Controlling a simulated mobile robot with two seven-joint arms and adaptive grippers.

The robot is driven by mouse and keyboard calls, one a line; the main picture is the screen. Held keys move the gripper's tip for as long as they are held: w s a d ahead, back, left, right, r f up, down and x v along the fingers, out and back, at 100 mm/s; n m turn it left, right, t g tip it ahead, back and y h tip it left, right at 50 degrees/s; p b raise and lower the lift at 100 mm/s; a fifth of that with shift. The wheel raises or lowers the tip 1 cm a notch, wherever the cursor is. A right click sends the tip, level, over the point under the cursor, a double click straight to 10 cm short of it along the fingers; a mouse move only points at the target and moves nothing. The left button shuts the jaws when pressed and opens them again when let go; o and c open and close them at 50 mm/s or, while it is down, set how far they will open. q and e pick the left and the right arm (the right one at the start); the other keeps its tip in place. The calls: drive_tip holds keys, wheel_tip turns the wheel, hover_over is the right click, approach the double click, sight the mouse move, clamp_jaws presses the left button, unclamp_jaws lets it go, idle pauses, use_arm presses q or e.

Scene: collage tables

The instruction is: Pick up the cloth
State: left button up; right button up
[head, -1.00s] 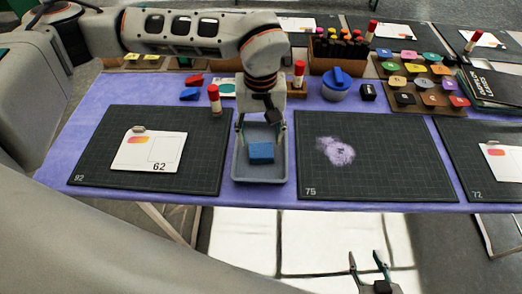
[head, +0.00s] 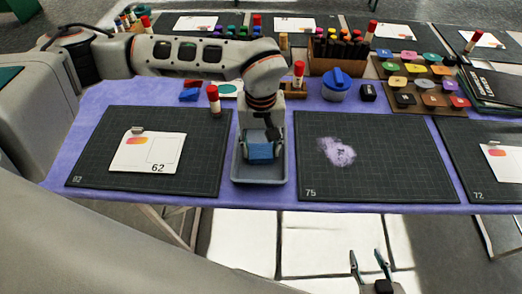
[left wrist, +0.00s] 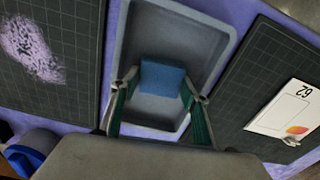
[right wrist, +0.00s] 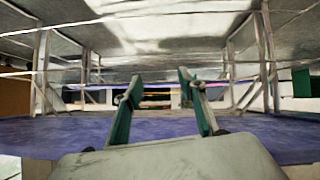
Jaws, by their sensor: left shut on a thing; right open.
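The cloth (head: 261,153) is a blue folded block in the grey tray (head: 239,181) between two dark mats. My left gripper (head: 263,147) reaches down into the tray and is shut on the cloth, one finger at each side. The left wrist view shows the cloth (left wrist: 162,79) between the green-padded fingers of my left gripper (left wrist: 160,88), with the tray's walls around it. Whether the cloth is clear of the tray floor I cannot tell. My right gripper (head: 369,258) is open and empty, low in front of the table; it also shows open in the right wrist view (right wrist: 155,88).
A mat with a white card (head: 147,151) lies left of the tray. A mat with a pale purple smudge (head: 337,151) lies right. A red-capped glue stick (head: 214,99) stands close behind the tray's left side. A blue-lidded tub (head: 337,86) and color pads stand further back.

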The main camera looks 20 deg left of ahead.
sight(261, 150)
use_arm(q)
drive_tip(key=shift+r, duration=0.15)
wheel_tip(261, 150, up, 20)
drive_tip(key=p, duration=0.2)
drive_tip(key=shift+o, duration=0.5)
